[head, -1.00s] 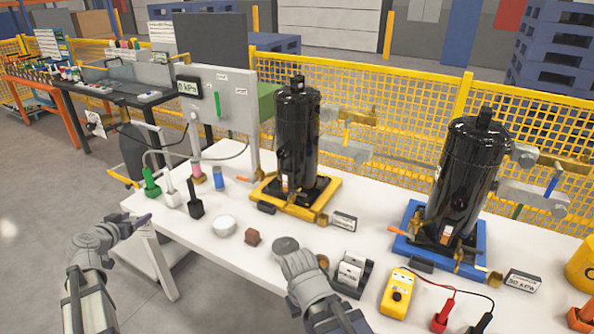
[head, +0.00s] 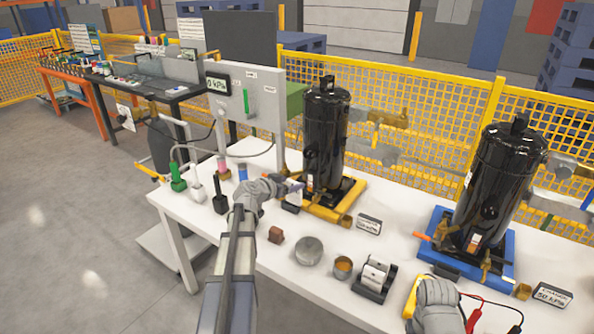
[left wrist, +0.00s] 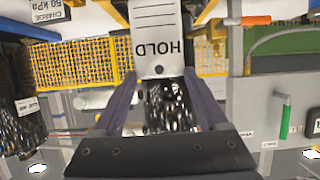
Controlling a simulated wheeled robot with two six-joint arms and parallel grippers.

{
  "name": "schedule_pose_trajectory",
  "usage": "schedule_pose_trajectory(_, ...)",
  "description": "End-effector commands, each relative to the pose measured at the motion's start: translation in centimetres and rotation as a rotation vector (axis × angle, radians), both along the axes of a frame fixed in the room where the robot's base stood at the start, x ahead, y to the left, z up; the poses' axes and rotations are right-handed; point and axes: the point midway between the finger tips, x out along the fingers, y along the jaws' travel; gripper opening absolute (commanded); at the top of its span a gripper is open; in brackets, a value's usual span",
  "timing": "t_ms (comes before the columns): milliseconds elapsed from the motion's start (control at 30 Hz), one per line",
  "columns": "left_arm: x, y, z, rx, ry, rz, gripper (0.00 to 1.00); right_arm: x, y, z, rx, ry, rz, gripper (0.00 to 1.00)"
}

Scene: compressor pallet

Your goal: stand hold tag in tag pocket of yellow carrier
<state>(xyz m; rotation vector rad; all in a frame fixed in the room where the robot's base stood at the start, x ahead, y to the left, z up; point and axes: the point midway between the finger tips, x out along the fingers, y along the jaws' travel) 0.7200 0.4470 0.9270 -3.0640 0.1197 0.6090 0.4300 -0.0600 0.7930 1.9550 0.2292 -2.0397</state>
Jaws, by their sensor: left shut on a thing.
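My left gripper (head: 296,189) is shut on the white hold tag (head: 291,201) and holds it at the left front of the yellow carrier (head: 325,213). The left wrist view shows the tag (left wrist: 158,40) between the fingers, its word HOLD upside down. The yellow carrier bears a black compressor (head: 325,130). I cannot make out the tag pocket; the hand and tag cover part of the carrier's front left. I cannot tell whether the tag touches the carrier. My right gripper (head: 437,300) is low at the right, over a yellow meter (head: 411,297); its fingers cannot be made out.
A blue carrier (head: 432,250) with another compressor (head: 497,185) stands at the right. A grey gauge panel (head: 245,100) rises behind at the left.

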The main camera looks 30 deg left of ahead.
Motion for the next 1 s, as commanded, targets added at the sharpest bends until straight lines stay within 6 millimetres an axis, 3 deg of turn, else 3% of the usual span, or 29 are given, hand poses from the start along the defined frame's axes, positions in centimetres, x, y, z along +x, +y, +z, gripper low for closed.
schedule_pose_trajectory(33,1.8,1.3,-0.1,0.0,0.0,0.001,0.0,0.0,0.0,-0.1,0.0,0.0,0.0,0.0)
schedule_pose_trajectory(100,3.7,2.7,-0.1,0.0,0.0,0.001,0.0,0.0,0.0,-0.1,0.0,0.0,0.0,0.0)
schedule_pose_trajectory(267,6.9,5.2,-0.2,0.0,0.0,0.001,0.0,0.0,0.0,-0.2,0.0,0.0,0.0,0.0)
schedule_pose_trajectory(700,6.9,5.2,-0.2,0.0,0.0,0.0,0.0,0.0,0.0,-0.2,0.0,0.0,0.0,0.0)
schedule_pose_trajectory(1000,6.9,5.2,-1.5,0.0,0.0,0.0,0.0,0.0,0.0,-1.5,0.0,0.0,0.0,0.0)
